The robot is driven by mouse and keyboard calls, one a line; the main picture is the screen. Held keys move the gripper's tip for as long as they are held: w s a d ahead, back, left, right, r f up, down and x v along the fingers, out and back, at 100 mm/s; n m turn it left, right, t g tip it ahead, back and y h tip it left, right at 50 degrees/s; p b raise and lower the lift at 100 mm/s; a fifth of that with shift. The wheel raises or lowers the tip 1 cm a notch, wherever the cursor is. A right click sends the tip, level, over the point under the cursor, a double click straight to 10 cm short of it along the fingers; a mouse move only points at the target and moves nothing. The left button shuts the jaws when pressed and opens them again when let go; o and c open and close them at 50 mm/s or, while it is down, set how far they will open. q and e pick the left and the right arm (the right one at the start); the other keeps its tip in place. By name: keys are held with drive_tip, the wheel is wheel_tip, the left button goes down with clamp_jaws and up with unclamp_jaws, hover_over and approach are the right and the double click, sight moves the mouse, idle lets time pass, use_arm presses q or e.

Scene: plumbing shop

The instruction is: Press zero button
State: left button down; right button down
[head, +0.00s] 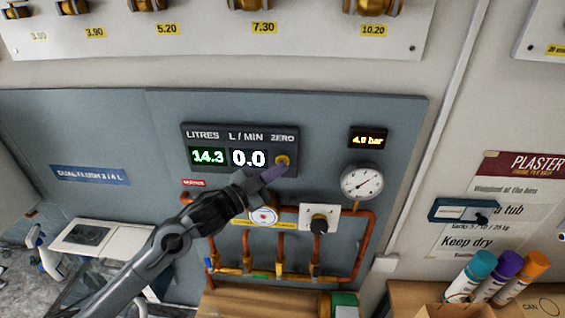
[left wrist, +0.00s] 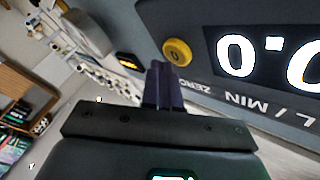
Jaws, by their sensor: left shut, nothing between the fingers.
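The zero button (head: 282,160) is a round yellow button under the ZERO label on the dark display panel (head: 230,172). The panel reads 14.3 litres and 0.0 L/min. My left gripper (head: 279,171) is shut and empty, its purple-grey fingertips just below the button in the head view. In the left wrist view the fingertips (left wrist: 164,66) point up beside the yellow button (left wrist: 177,52), and the button's face is clear. I cannot tell whether the fingertips touch it. My right gripper is not in view.
A pressure gauge (head: 361,182), a 4.0 bar display (head: 369,139) and a black knob (head: 319,225) sit to the right. Copper pipes (head: 370,240) with valves run below.

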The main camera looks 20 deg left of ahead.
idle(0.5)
use_arm(q)
drive_tip(key=shift+w, duration=0.2)
drive_tip(key=shift+w+a, duration=0.1)
drive_tip(key=shift+w, duration=0.25)
idle(0.5)
drive_tip(key=shift+s, duration=0.55)
drive_tip(key=shift+s, duration=0.1)
drive_tip(key=shift+s+d+p, duration=0.2)
drive_tip(key=shift+s+d, duration=0.1)
drive_tip(key=shift+s, duration=0.65)
drive_tip(key=shift+s+d+p, duration=0.25)
drive_tip(key=shift+s+d, duration=0.05)
drive_tip(key=shift+s, duration=0.6)
drive_tip(key=shift+s+d+p, duration=0.2)
drive_tip(key=shift+s+d, duration=0.1)
drive_tip(key=shift+s, duration=0.65)
